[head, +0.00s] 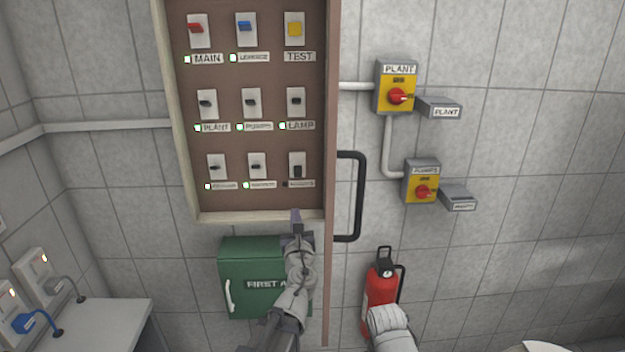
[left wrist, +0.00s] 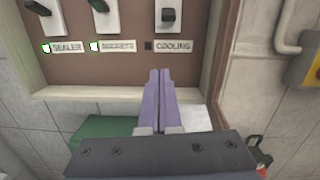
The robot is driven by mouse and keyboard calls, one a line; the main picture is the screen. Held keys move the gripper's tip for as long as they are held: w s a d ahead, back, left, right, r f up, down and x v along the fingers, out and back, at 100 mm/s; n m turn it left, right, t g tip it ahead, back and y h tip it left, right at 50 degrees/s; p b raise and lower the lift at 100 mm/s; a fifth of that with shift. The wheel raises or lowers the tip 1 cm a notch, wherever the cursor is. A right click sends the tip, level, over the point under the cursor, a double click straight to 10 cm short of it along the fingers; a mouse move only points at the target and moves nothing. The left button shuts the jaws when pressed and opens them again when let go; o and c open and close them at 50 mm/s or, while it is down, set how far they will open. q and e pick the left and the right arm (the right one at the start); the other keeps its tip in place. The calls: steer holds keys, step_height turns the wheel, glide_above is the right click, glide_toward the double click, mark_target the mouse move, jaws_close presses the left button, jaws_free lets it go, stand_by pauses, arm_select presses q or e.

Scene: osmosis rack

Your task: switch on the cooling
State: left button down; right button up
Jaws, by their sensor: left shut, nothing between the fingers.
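The cooling switch (head: 297,165) is the right one in the bottom row of the panel, a pale plate with a dark toggle sitting low on it. It also shows at the top of the left wrist view (left wrist: 170,14), above its COOLING label (left wrist: 173,47). The small lamp (left wrist: 148,46) beside that label is dark. My left gripper (head: 296,216) is shut and empty, just below the switch in the picture and apart from it. Its fingers (left wrist: 160,78) point up toward the COOLING label in the left wrist view. My right gripper's fingers are not visible.
The panel's frame (left wrist: 120,92) runs below the switches. Other switches stand close by, including the sockets switch (head: 256,165). An open door with a black handle (head: 358,195) is at the right. A green first aid box (head: 240,262) and a red extinguisher (head: 379,285) are below.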

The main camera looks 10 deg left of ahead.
mark_target(298, 172)
arm_select(q)
steer(key=shift+w+d+r+m+t+h, duration=0.2)
steer(key=shift+w+d+m+t+h, duration=0.15)
steer(key=shift+m, duration=0.45)
steer(key=shift+w, duration=0.15)
steer(key=p+x, duration=0.1)
steer(key=x, duration=0.9)
steer(key=shift+f, duration=0.1)
steer(key=r+p, duration=0.1)
steer(key=s+r+p, duration=0.1)
steer(key=r+p, duration=0.1)
steer(key=shift+s+d+r+p, duration=0.25)
steer(key=shift+s+r+p, duration=0.05)
steer(key=shift+s, duration=0.1)
